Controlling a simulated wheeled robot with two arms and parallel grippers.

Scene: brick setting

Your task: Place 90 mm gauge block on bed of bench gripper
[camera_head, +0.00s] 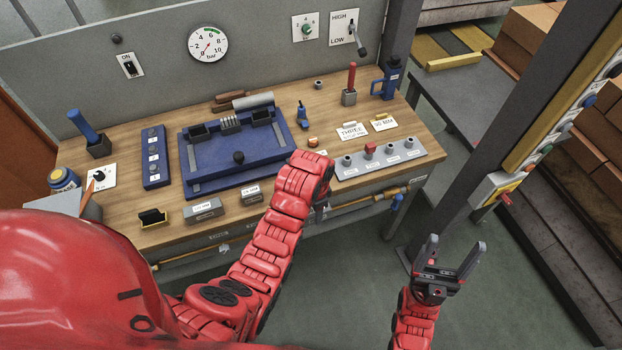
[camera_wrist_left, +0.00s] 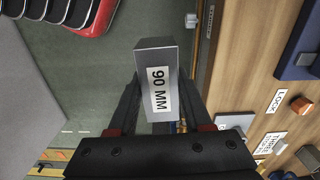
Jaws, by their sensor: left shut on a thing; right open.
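The 90 mm gauge block (camera_wrist_left: 157,80) is a grey metal block with a white "90 MM" label. In the left wrist view my left gripper (camera_wrist_left: 162,100) is shut on it, and the floor shows behind it. In the head view my left gripper (camera_head: 322,208) is at the bench's front edge, mostly hidden by my red wrist; the block cannot be made out there. The bench gripper appears to be the blue fixture (camera_head: 215,168) with a flat bed and a black knob, left of and beyond my left gripper. My right gripper (camera_head: 455,258) is open and empty, off the bench's right front.
Two grey labelled blocks (camera_head: 204,209) stand at the front of the wooden bench (camera_head: 190,235). A grey strip with several knobs (camera_head: 390,157) lies right of my left wrist. A blue switch bar (camera_head: 154,157) is left of the fixture. A dark post (camera_head: 450,130) stands beyond the bench's right end.

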